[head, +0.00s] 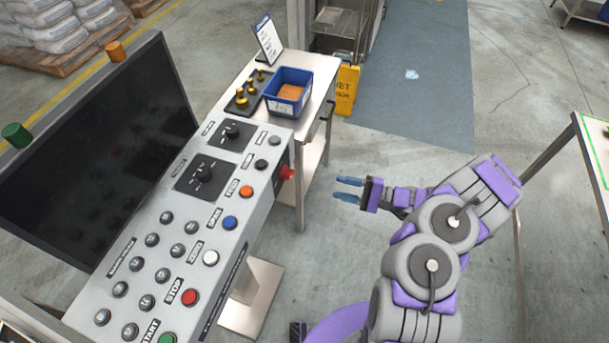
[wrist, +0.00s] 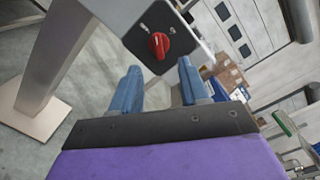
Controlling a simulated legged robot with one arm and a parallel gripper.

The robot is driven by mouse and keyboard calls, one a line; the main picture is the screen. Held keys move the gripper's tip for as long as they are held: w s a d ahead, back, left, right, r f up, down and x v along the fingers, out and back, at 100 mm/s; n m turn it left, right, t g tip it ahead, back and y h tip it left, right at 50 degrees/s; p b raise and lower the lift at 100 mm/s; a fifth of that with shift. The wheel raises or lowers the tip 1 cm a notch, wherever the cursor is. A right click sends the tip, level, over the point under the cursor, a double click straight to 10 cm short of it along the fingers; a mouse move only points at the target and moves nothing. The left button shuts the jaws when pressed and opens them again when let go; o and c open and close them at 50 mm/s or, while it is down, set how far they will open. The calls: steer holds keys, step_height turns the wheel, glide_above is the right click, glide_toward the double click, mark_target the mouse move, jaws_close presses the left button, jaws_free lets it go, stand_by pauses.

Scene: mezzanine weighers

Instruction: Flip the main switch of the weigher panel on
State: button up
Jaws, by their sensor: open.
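The weigher panel (head: 200,225) is a grey sloped console with rows of buttons, standing to the left of my gripper in the head view. A red rotary switch (head: 287,173) sticks out of its right end face. In the wrist view the red switch knob (wrist: 158,45) sits on a dark square plate, ahead of my fingers. No label that tells its position is readable. My gripper (head: 338,188) is open and empty, with its blue fingers pointing at the switch and apart from it. In the wrist view the gripper (wrist: 158,72) has the knob roughly centred between its fingers.
A dark screen (head: 100,150) stands behind the panel. A side table (head: 318,92) beyond the panel's end carries a blue bin (head: 289,92) and small brass weights (head: 241,98). A yellow wet-floor sign (head: 346,88) stands by it. The floor around my gripper is clear.

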mark_target(292, 175)
steer(key=shift+m+t, duration=0.5)
steer(key=shift+t, duration=0.1)
steer(key=f+b+x, duration=0.1)
steer(key=x, duration=0.4)
steer(key=f+b+x, duration=0.1)
steer(key=x, duration=0.4)
steer(key=w+f+x, duration=0.1)
steer(key=x, duration=0.4)
steer(key=shift+a+b, duration=0.15)
steer(key=shift+b, duration=0.25)
jaws_close()
